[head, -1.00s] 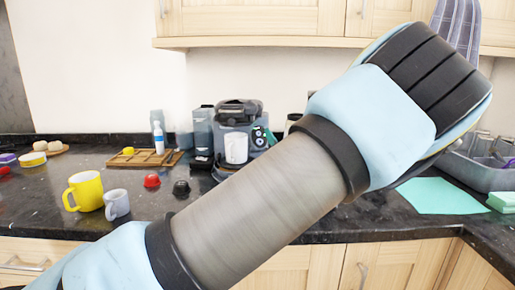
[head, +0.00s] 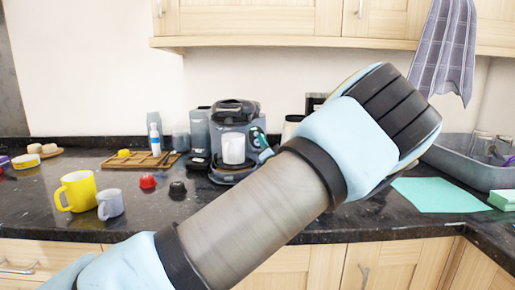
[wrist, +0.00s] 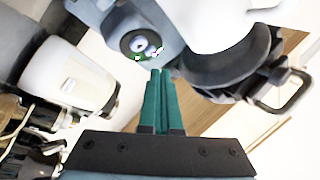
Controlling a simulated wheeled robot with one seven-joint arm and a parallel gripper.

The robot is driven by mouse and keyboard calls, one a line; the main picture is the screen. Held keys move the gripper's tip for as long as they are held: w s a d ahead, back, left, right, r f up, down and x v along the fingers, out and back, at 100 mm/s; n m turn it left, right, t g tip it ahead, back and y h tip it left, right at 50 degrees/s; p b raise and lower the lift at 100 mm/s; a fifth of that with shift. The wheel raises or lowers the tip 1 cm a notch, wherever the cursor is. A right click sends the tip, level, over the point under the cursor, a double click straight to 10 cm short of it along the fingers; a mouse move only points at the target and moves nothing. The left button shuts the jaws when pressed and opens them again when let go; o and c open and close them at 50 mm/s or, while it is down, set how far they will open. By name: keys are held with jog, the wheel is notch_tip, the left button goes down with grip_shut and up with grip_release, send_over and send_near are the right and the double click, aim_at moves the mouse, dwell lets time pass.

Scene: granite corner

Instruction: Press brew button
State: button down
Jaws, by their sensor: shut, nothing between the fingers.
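The coffee machine (head: 233,112) stands at the back of the counter, grey and black, with a white cup (head: 233,148) in its front. Its round dark control with a pale centre (wrist: 139,43) shows in the wrist view, with small coloured marks beside it. My gripper's teal fingers (wrist: 158,75) are together and empty, with their tips just below this control in the picture; I cannot tell whether they touch. In the head view the gripper (head: 264,150) shows as a small teal shape at the machine's right front, and my arm hides much of the counter.
A yellow mug (head: 77,191), a grey mug (head: 110,204), a red pod (head: 147,181) and a black pod (head: 177,189) stand left of the machine. A wooden tray (head: 140,161) lies behind them. A pale canister (head: 291,128) stands close on the machine's right.

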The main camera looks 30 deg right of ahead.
aim_at(257, 142)
jog(key=shift+w+d+f+b, duration=0.1)
jog(key=shift+w+f+b, duration=0.2)
jog(key=shift+w, duration=0.25)
jog(key=shift+w+d+f+b, duration=0.1)
jog(key=shift+w+f+b, duration=0.1)
jog(key=shift+w+f, duration=0.25)
jog(key=shift+w, duration=0.2)
dwell(1.2)
jog(key=shift+w+f, duration=0.1)
jog(key=shift+w, duration=0.15)
